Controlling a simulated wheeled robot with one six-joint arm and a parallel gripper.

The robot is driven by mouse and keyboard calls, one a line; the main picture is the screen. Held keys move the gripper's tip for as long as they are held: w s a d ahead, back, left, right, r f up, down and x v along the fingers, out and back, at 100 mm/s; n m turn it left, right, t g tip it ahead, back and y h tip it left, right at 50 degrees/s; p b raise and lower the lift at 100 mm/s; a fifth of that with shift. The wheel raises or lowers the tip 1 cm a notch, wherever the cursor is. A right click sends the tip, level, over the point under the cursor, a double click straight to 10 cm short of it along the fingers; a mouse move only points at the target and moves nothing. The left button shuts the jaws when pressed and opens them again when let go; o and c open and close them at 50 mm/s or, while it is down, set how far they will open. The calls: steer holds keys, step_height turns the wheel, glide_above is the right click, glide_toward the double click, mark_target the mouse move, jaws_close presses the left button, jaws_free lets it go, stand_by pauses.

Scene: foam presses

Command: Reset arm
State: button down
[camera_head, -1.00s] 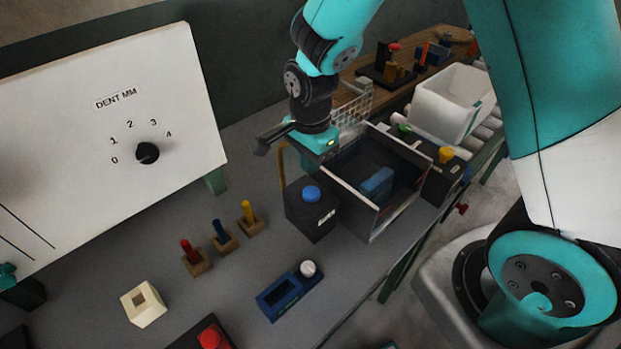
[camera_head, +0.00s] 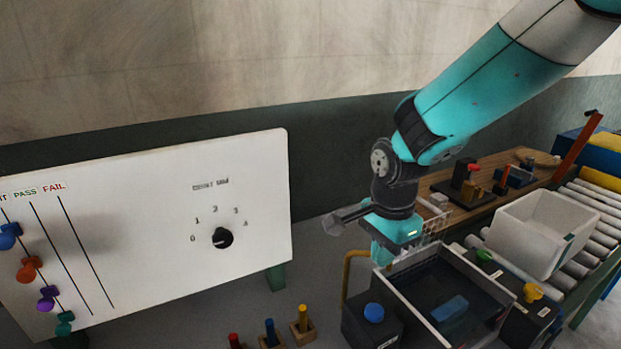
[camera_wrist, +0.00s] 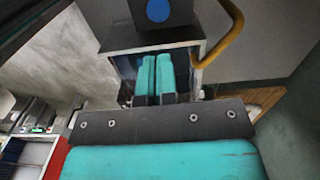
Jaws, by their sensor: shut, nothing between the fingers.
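My gripper (camera_head: 382,254) hangs at the end of my teal and black arm in the head view, above the left back edge of an open-topped case (camera_head: 405,312). In the wrist view my gripper (camera_wrist: 157,75) shows two teal fingers side by side, shut with nothing between them. A blue block (camera_head: 450,308) lies inside the case, apart from the fingers. A black box with a blue button (camera_head: 374,313) stands in front of the gripper; the blue button (camera_wrist: 157,10) also shows at the top of the wrist view.
A yellow bent pipe (camera_head: 347,272) rises close left of the gripper. A white board with a dial (camera_head: 222,238) stands at left. Colored pegs (camera_head: 270,330) stand at the front. A white bin (camera_head: 541,232) sits on rollers at right.

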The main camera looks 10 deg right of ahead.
steer(key=s+a+r+n+y+b, duration=0.1)
steer(key=s+r+n, duration=0.3)
steer(key=s+n, duration=0.5)
steer(key=s+a+r+n+y+b, duration=0.1)
steer(key=s+a+r+n+y, duration=0.2)
steer(key=s+n, duration=0.6)
steer(key=a+r+n, duration=0.1)
steer(key=n, duration=0.2)
steer(key=shift+s+a+b, duration=0.15)
steer(key=shift+s+b, duration=0.25)
steer(key=shift+r, duration=0.1)
